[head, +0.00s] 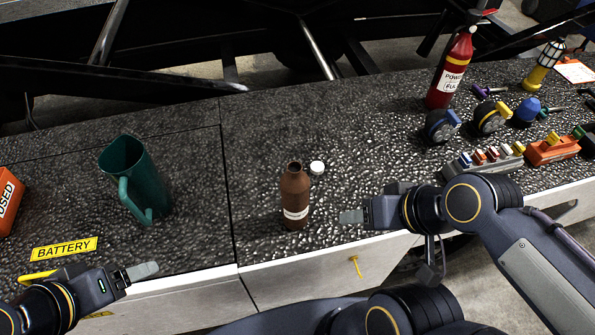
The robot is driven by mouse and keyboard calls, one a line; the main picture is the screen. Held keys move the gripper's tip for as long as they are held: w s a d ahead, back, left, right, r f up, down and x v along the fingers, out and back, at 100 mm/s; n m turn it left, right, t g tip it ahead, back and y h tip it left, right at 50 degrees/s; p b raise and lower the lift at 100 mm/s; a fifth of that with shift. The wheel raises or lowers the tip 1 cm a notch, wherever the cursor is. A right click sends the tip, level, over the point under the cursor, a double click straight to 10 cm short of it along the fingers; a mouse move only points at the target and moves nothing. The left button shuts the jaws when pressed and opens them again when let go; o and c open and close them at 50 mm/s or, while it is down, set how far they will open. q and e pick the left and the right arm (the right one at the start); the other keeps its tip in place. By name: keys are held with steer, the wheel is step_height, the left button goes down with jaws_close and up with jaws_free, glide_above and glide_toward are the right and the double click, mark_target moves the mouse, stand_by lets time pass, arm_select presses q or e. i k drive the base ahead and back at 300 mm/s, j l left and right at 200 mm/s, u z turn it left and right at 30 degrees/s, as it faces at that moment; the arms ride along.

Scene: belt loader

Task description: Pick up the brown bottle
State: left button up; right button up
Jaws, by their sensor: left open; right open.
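The brown bottle (294,192) stands upright on the dark, bumpy counter top near its front edge. It has an open neck and a pale band low on its body. A small white cap (317,168) lies just behind it to the right. My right gripper (352,216) is to the right of the bottle, with its fingertips pointing left toward the bottle's lower part and a small gap between. It is open and empty. My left gripper (142,271) is at the front edge, far to the left of the bottle, open and empty.
A green jug (135,180) stands left of the bottle. A yellow BATTERY label (64,249) and an orange box (8,200) are further left. A red extinguisher (450,72), tape measures (491,118) and several tools fill the right. The counter behind the bottle is clear.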

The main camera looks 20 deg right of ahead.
mark_target(295, 197)
steer(key=k+j, duration=0.1)
steer(key=j, duration=0.25)
steer(key=k+j+z, duration=0.15)
steer(key=j, duration=0.5)
steer(key=k+j+z, duration=0.1)
steer(key=j, duration=0.25)
steer(key=k, duration=0.05)
